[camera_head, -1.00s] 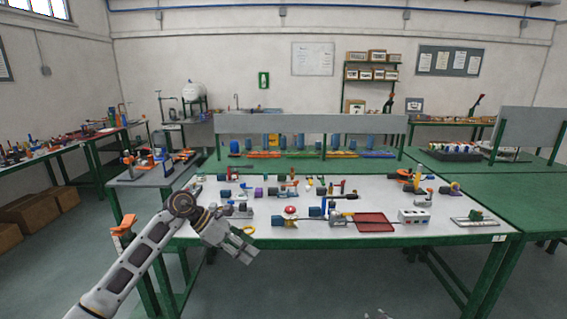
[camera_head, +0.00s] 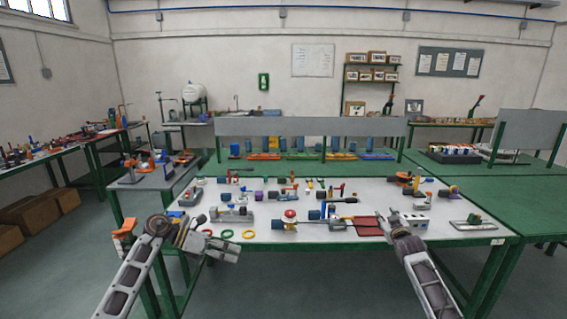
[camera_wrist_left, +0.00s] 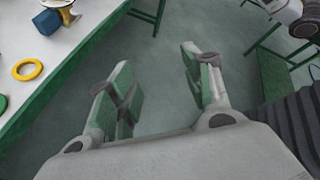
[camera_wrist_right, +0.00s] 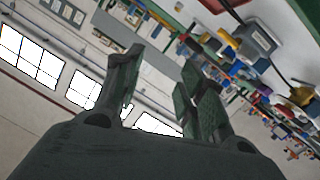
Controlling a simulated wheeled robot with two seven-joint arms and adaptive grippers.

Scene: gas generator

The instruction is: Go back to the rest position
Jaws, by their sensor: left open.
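My left gripper (camera_head: 224,250) is at the front left edge of the white-topped worktable (camera_head: 318,236), pointing right. In the left wrist view its two fingers (camera_wrist_left: 160,78) are apart with only floor between them, beside the table edge. My right gripper (camera_head: 389,221) is over the front right part of the table, its arm coming in from the lower right. In the right wrist view its fingers (camera_wrist_right: 163,62) are spread with nothing between them. That view is tilted, with windows on the left and table items at the upper right.
Red (camera_head: 207,232), green (camera_head: 227,234) and yellow (camera_head: 248,234) rings lie near the left gripper. A red tray (camera_head: 368,226) and a white box (camera_head: 414,221) are close to the right gripper. Several parts crowd the table behind. The floor in front (camera_head: 300,285) is clear.

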